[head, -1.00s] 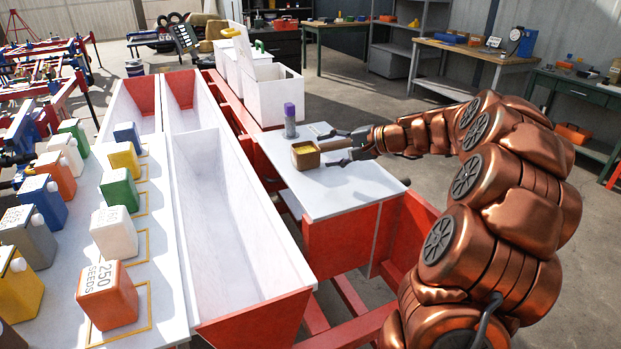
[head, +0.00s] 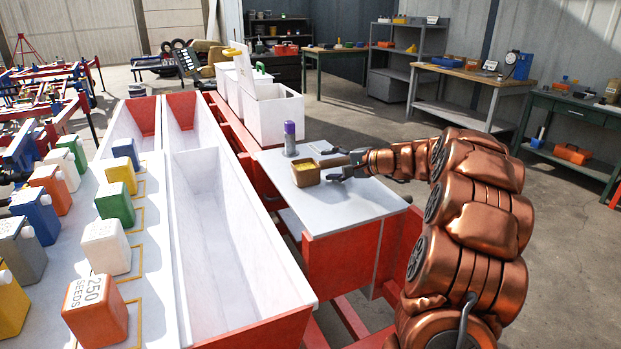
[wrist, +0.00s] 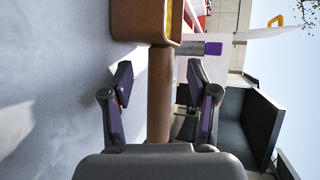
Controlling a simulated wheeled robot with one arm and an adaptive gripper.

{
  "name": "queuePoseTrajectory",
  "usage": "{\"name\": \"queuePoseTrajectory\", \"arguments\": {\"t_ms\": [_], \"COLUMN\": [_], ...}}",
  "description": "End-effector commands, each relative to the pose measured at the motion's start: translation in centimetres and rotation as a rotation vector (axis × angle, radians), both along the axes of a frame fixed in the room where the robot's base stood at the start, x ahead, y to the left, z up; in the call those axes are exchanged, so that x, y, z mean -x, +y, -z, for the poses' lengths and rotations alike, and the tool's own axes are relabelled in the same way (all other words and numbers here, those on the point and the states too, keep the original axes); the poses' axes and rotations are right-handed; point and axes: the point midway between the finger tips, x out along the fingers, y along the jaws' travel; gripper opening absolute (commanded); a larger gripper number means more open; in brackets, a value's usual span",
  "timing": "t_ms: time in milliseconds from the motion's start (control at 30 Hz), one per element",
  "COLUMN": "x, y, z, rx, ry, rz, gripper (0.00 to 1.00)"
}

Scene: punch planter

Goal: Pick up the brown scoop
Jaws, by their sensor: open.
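The brown scoop (head: 305,174) has a box-shaped bowl with yellow inside. It rests on the grey-white tabletop (head: 350,207), near its left edge in the head view. Its handle points right, toward my gripper (head: 331,164). In the wrist view the scoop's handle (wrist: 160,110) runs between the two fingers of my gripper (wrist: 160,72). The fingers are apart, one on each side of the handle, with visible gaps. The scoop's bowl (wrist: 140,25) lies beyond the fingertips.
A purple-capped bottle (head: 290,140) stands just behind the scoop. A long white trough (head: 215,230) lies left of the table, and white bins (head: 273,115) stand behind. Several coloured seed containers (head: 97,310) stand at far left. The tabletop's front is clear.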

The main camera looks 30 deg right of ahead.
Motion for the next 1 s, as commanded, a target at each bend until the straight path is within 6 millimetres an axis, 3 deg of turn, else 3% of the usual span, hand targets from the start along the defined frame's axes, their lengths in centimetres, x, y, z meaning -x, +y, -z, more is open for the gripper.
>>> {"name": "queuePoseTrajectory", "arguments": {"t_ms": [300,867,1000], "x": [-0.45,-0.43,-0.42], "y": [0.25,0.22,0.22], "z": [0.13,0.14,0.16], "rx": [0.001,0.002,0.002], "ry": [0.000,0.000,0.000], "rz": [0.000,0.001,0.001], "gripper": [0.59,0.02,0.00]}}
